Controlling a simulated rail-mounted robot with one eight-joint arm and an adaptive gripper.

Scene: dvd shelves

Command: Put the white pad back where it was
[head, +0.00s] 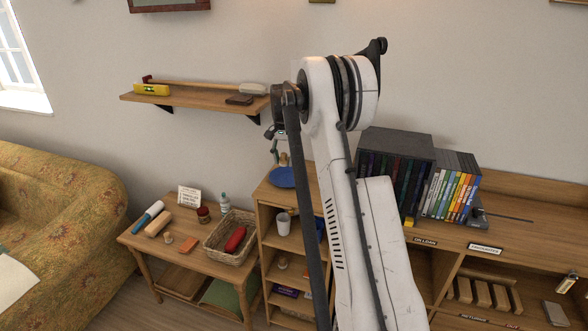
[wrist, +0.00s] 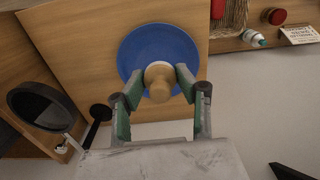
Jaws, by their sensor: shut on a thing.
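My gripper (wrist: 158,84) is shut on a tan wooden knob-like piece (wrist: 157,78), its green-lined fingers on either side of it. The piece is in front of a round blue plate (wrist: 134,45) on the low cabinet top. In the head view the blue plate (head: 281,178) shows left of my arm, with the gripper above it. I cannot tell whether the piece touches the plate. No white pad can be made out for sure; a whitish item (head: 253,90) lies at the right end of the wall shelf.
The wall shelf (head: 190,100) also holds a yellow level (head: 152,90) and a dark flat item (head: 239,100). The low table (head: 140,243) holds a wicker basket (head: 213,248), bottles and small pieces. Books (head: 450,193) stand right of my arm. A black round item (wrist: 38,115) is near the gripper.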

